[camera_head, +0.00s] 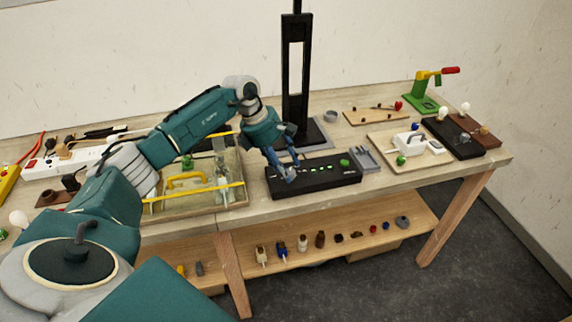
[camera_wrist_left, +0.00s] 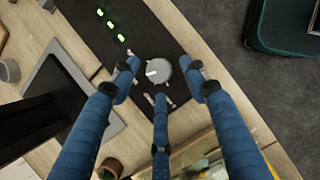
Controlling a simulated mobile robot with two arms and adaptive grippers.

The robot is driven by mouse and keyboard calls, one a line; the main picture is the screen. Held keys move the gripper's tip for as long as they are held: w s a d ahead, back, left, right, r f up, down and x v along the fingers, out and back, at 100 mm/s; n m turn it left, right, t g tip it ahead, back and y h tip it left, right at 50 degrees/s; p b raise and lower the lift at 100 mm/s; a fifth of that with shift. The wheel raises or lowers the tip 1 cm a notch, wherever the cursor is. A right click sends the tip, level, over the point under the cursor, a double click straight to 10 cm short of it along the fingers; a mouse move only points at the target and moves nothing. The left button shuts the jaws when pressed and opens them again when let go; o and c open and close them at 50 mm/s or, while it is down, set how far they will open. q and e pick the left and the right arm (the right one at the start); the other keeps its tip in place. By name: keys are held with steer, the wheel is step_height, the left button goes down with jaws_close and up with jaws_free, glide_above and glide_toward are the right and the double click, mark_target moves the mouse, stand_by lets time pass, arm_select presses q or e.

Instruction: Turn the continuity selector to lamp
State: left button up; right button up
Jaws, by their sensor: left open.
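The continuity tester is a long black box (camera_head: 325,177) on the workbench, with a row of green lights and a round green button toward its right end. In the left wrist view the black box (camera_wrist_left: 135,40) runs diagonally, with lit green lights (camera_wrist_left: 112,25). The selector is a round grey knob (camera_wrist_left: 160,72) with a white pointer mark; its label is not readable. My left gripper (camera_head: 286,172) is over the box's left end, hiding the knob in the head view. In the left wrist view my left gripper (camera_wrist_left: 158,82) is open, its three blue fingers spread around the knob. My right gripper is not in view.
A black stand (camera_head: 296,85) rises behind the box. A wooden tray with yellow handles (camera_head: 243,190) sits left of it, and a small grey holder (camera_head: 364,158) sits right. A board with a white block (camera_head: 409,141) lies farther right.

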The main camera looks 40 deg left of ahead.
arm_select(q)
steer(key=shift+w+d+f, duration=0.1)
steer(key=shift+d+f, duration=0.05)
steer(key=shift+f, duration=0.3)
steer(key=shift+c, duration=0.6)
steer(key=c, duration=1)
